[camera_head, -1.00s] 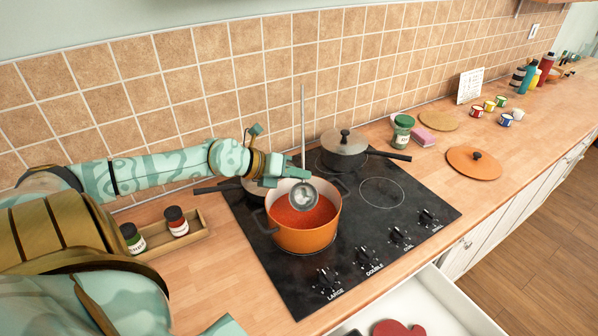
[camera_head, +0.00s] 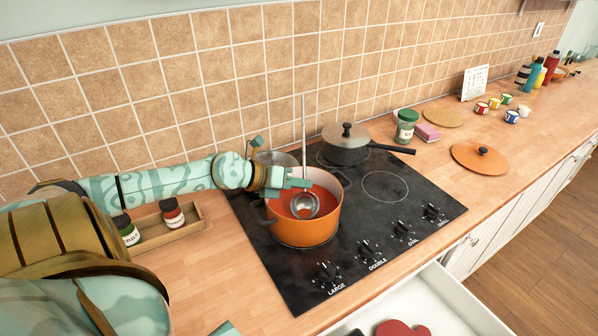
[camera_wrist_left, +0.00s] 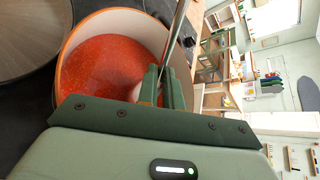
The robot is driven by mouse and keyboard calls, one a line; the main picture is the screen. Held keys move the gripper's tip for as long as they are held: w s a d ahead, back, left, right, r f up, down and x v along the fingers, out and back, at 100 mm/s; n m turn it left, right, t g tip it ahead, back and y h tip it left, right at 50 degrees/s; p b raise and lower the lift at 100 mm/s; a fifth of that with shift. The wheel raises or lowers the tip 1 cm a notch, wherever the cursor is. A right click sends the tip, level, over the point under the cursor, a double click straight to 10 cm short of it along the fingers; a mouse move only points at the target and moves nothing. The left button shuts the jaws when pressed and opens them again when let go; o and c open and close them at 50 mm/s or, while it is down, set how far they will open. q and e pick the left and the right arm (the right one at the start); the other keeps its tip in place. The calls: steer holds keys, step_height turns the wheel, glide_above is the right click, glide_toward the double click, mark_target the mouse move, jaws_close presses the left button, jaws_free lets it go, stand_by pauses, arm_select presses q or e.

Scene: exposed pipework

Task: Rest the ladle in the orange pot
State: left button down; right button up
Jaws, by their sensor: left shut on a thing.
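The orange pot (camera_head: 305,230) stands on the black cooktop and holds red sauce; it also shows in the left wrist view (camera_wrist_left: 72,75). The ladle (camera_head: 304,130) is upright, its long thin handle pointing up. Its metal bowl (camera_head: 305,206) is inside the pot's rim, at about the sauce surface; whether it touches the sauce I cannot tell. My left gripper (camera_head: 299,183) is shut on the ladle's handle above the back of the pot. In the left wrist view the handle (camera_wrist_left: 178,35) rises from between the fingers (camera_wrist_left: 164,88). My right gripper is not in view.
A grey lidded pan (camera_head: 346,150) stands at the back of the cooktop (camera_head: 385,225). Another pan (camera_head: 275,158) is partly hidden behind my left gripper. A wooden tray (camera_head: 185,232) with jars is left of the cooktop. An orange lid (camera_head: 480,160) lies at right. An open drawer (camera_head: 440,300) is in front.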

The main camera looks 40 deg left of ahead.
mark_target(297, 196)
arm_select(q)
steer(key=f, duration=0.1)
steer(key=s+f, duration=0.1)
steer(key=f, duration=0.1)
steer(key=shift+s+d+g, duration=0.15)
steer(key=shift+d+g, duration=0.1)
steer(key=shift+g, duration=0.05)
steer(key=c, duration=1.5)
jaws_free()
steer(key=shift+s+a+r, duration=0.25)
steer(key=shift+s+r, duration=0.05)
steer(key=shift+s, duration=0.05)
steer(key=shift+t, duration=0.4)
steer(key=r+p+v, duration=0.1)
steer(key=p+v, duration=0.1)
steer(key=v, duration=0.3)
steer(key=w+p+v, duration=0.1)
steer(key=p+v, duration=0.1)
steer(key=v, duration=0.3)
steer(key=r+p+v, duration=0.1)
steer(key=p+v, duration=0.1)
steer(key=v, duration=0.3)
steer(key=shift+a+r, duration=0.3)
steer(key=shift+r, duration=0.2)
